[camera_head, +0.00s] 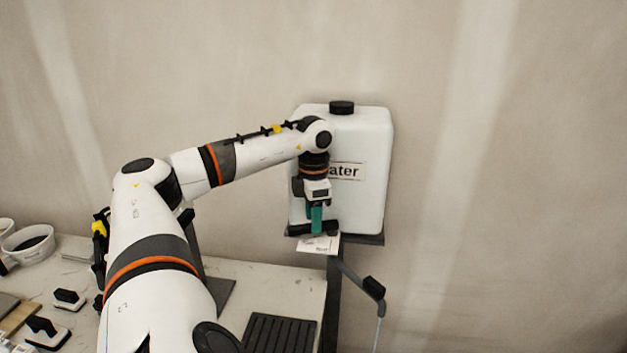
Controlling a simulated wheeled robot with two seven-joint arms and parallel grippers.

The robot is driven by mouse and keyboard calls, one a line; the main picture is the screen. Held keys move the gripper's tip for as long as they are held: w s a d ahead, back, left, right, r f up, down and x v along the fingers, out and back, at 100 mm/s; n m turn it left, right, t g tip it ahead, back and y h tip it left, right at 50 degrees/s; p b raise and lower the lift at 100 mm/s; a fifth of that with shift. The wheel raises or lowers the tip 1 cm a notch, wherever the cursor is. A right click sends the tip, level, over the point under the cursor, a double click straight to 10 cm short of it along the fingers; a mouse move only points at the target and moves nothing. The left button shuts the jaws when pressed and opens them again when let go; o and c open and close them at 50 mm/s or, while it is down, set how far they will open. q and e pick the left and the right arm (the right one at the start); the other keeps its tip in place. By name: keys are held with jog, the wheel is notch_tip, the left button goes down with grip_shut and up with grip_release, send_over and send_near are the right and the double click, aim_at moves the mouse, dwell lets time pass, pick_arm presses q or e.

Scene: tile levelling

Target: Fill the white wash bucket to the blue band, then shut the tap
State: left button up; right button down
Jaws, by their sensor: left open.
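A white water tank (362,205) with a black cap and a label ending in "ater" stands against the wall. My left gripper (317,207) points down at the tank's lower front. A teal upright piece (317,219), which looks like the tap's handle, shows at its fingertips, above a dark fitting (322,229). The jaws are open around or just in front of the teal piece; I cannot tell which, nor whether they touch it. No white bucket with a blue band can be made out, and no running water shows. My right gripper is out of view.
The tank rests on a dark stand (372,239). A dark bent arm with a thin spout (378,325) hangs to its right. A small white card (318,244) is below the fitting. The table holds a black ribbed tray (279,334), a white bowl (27,256) and black-and-white tools (68,299).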

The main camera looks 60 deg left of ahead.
pick_arm(q)
notch_tip(320, 180, up, 11)
jog(key=p, duration=0.3)
jog(key=shift+c, duration=0.3)
